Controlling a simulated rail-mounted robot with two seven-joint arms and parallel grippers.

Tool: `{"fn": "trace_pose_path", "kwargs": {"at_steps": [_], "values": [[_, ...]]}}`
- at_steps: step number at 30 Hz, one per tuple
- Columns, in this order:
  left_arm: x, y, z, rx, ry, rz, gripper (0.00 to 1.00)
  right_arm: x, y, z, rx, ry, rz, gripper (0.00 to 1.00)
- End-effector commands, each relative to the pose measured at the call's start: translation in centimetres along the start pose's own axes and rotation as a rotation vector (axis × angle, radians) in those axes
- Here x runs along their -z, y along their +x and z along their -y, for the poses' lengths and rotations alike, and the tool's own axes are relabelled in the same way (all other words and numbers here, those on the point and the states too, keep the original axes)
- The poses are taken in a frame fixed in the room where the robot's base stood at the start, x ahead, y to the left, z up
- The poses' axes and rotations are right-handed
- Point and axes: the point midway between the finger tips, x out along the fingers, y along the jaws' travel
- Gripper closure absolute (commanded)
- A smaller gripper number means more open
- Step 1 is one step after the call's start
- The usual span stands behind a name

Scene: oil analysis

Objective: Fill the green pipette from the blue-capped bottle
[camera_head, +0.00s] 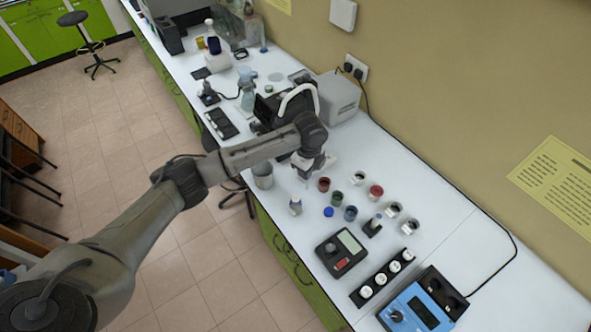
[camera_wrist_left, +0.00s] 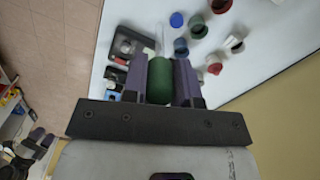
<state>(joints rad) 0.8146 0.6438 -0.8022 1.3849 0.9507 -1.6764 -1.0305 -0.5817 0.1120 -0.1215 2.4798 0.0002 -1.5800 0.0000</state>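My left gripper (camera_head: 318,165) is above the bench. In the left wrist view the gripper (camera_wrist_left: 160,82) is shut on the green pipette (camera_wrist_left: 159,80), whose green body sits between the two fingers. A thin pale tip seems to extend beyond it. A bright blue cap (camera_head: 328,211) lies on the bench next to a dark blue jar (camera_head: 350,213). The cap (camera_wrist_left: 176,20) and jar (camera_wrist_left: 181,47) also show in the wrist view, ahead of the fingers. The jar looks uncapped, but its contents are unclear.
A red jar (camera_head: 324,184), a green jar (camera_head: 337,198) and another red one (camera_head: 375,191) stand close by. A small bottle (camera_head: 295,207) is near the front edge. A black scale (camera_head: 341,252), a vial rack (camera_head: 383,277) and a blue device (camera_head: 415,312) are further right.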

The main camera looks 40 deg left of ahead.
Motion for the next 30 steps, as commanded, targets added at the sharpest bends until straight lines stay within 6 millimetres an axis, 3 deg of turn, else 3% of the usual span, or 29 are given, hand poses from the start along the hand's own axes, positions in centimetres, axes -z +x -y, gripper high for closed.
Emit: {"fn": "trace_pose_path", "kwargs": {"at_steps": [3, 10, 24, 30], "values": [[-1.6, 1.8, -0.3, -0.004, 0.125, 0.000, 0.77, 0.2, -0.6, -0.1, -0.001, -0.001, 0.000, 0.35], [-3.4, 3.9, -0.8, -0.001, 0.277, 0.000, 0.77, 0.3, -0.9, -0.3, -0.008, -0.009, 0.001, 0.35], [-3.8, 6.2, -0.9, 0.002, 0.312, 0.000, 0.77, -0.4, 1.1, -0.4, -0.010, -0.009, 0.000, 0.35], [-3.8, 7.0, -0.9, 0.001, 0.311, 0.000, 0.77, -0.3, 1.0, -0.2, -0.006, -0.004, -0.001, 0.35]]}}
